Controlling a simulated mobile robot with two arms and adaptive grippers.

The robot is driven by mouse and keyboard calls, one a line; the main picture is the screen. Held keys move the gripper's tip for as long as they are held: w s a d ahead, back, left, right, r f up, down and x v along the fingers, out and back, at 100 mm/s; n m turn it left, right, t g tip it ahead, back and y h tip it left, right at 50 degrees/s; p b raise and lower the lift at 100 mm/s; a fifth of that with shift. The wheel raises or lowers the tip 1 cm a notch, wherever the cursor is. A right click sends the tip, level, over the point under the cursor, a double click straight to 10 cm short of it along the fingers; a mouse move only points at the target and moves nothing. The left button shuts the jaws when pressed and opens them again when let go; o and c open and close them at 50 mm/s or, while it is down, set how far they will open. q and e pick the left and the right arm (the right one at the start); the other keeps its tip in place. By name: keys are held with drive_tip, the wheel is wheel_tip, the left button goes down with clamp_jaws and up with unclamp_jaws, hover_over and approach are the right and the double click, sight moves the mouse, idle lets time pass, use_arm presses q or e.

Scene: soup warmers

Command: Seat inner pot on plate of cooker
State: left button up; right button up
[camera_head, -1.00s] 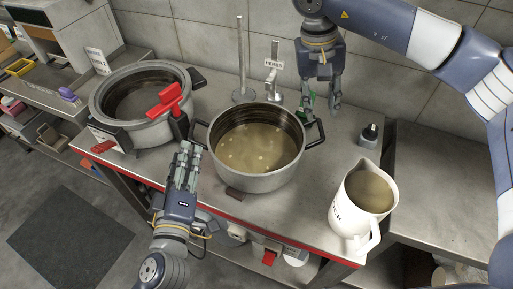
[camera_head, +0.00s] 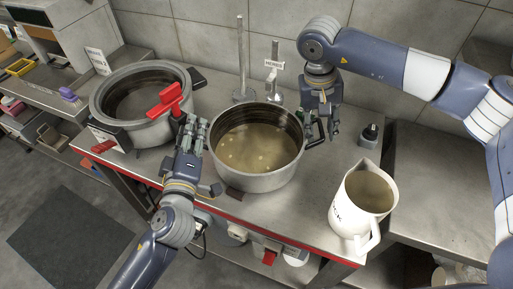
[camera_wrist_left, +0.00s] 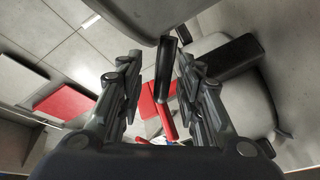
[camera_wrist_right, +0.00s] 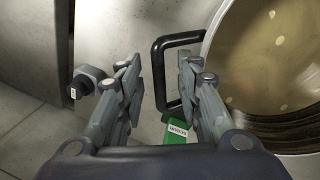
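The inner pot (camera_head: 262,182), grey and filled with pale brown soup, stands on the steel counter. It has a black handle on each side. The cooker (camera_head: 152,130) stands left of it, open, with a dark interior; I cannot make out its plate. My left gripper (camera_head: 193,122) is at the pot's left handle, fingers apart, with the black handle (camera_wrist_left: 166,68) between them in the left wrist view. My right gripper (camera_head: 320,130) is at the right handle, also open. In the right wrist view the black handle (camera_wrist_right: 162,75) lies between and ahead of its fingers (camera_wrist_right: 158,75).
A red lever (camera_head: 166,101) sticks up at the cooker's right side, close to my left gripper. A white jug (camera_head: 350,215) of soup stands front right.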

use_arm(q)
drive_tip(key=shift+c, duration=0.3)
use_arm(e)
drive_tip(key=shift+c, duration=0.4)
use_arm(q)
clamp_jaws()
use_arm(e)
clamp_jaws()
use_arm(q)
drive_tip(key=shift+r, duration=0.2)
use_arm(e)
drive_tip(key=shift+w+r, duration=0.1)
drive_tip(key=shift+r, duration=0.1)
